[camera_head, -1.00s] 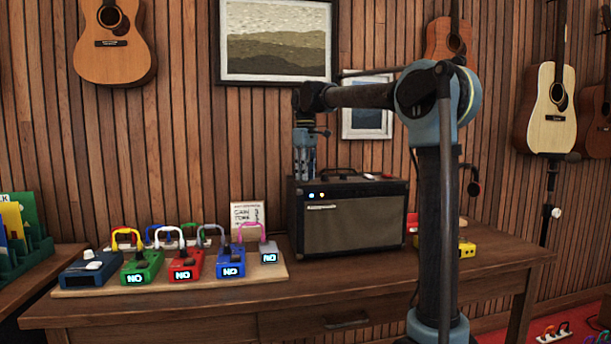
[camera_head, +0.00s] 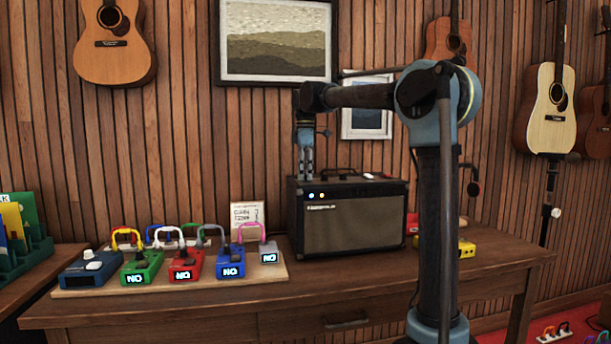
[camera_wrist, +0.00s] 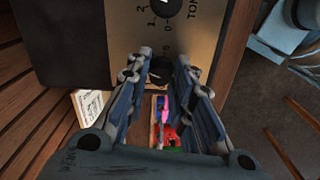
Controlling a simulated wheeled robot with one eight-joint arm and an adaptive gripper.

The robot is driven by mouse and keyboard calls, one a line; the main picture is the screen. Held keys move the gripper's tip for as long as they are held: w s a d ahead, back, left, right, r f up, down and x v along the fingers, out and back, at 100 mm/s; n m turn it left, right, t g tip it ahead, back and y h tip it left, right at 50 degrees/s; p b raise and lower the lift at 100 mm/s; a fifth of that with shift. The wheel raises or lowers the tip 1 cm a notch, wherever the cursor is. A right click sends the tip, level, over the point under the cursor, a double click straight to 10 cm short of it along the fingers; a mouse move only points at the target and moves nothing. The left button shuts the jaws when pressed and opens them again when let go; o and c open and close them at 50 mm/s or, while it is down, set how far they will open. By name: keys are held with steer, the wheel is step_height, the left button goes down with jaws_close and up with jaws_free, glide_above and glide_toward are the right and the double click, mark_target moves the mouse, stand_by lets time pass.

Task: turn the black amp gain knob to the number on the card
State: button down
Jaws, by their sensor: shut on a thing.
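The black amp (camera_head: 352,215) stands on the wooden table. My gripper (camera_head: 305,170) points down at the left part of its top panel. In the wrist view the tan panel (camera_wrist: 123,45) shows, and the fingertips of my gripper (camera_wrist: 162,70) close on a dark knob (camera_wrist: 162,66). The fingers hide much of this knob, so its pointer cannot be read. A second black knob (camera_wrist: 166,6), marked TONE, sits beside it with numbers around it. The white card (camera_head: 247,213) stands left of the amp; it also shows in the wrist view (camera_wrist: 92,103). Its writing is too small to read surely.
A board (camera_head: 170,288) with several coloured pedals and patch cables lies left of the amp. A yellow pedal (camera_head: 467,247) is at the right. Guitars and framed pictures (camera_head: 275,40) hang on the slatted wall behind. The table front (camera_head: 290,305) is clear.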

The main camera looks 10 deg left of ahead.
steer(key=shift+w, duration=0.15)
stand_by(0.3)
steer(key=c, duration=1.4)
jaws_free()
steer(key=shift+o, duration=0.2)
step_height(320, 180, up, 12)
steer(key=shift+f, duration=0.1)
